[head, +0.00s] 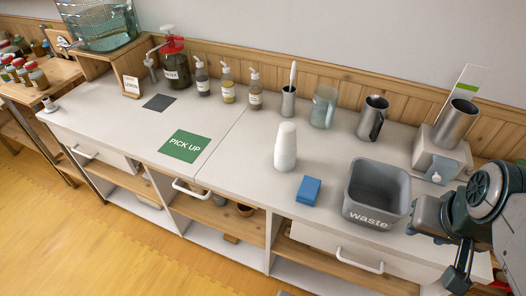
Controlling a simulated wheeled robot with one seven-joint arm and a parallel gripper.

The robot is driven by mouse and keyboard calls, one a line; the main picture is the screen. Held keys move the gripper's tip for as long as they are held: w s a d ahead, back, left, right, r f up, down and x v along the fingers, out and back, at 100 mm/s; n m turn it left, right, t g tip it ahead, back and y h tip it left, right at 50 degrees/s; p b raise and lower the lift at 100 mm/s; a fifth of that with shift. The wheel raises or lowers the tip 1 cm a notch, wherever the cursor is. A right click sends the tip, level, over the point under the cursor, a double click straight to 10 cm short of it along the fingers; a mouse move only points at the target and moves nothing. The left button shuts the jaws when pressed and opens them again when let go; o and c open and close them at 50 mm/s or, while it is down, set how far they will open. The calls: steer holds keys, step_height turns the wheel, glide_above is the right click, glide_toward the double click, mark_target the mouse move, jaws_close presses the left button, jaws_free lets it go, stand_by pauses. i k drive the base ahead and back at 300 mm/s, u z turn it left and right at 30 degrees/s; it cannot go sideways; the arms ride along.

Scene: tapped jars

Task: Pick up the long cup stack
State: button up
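The long cup stack (286,147) is a tall white column of cups, standing upright on the white counter with its narrow end up. Nothing touches it. Part of my arm, with my gripper (440,238), shows at the right edge, to the right of the waste bin and well apart from the cup stack. The fingers are seen at an awkward angle, so I cannot tell whether they are open or shut.
A grey waste bin (370,213) stands between the stack and my arm, with a blue sponge (309,191) beside it. A metal straw cup (288,103), glass pitcher (324,107) and steel jug (373,118) stand behind. A green PICK UP mat (185,146) lies left.

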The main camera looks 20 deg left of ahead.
mark_target(285, 147)
steer(key=u, duration=1.35)
steer(key=i, duration=0.25)
steer(key=u, duration=2)
steer(key=i, duration=1.6)
steer(key=z, duration=3)
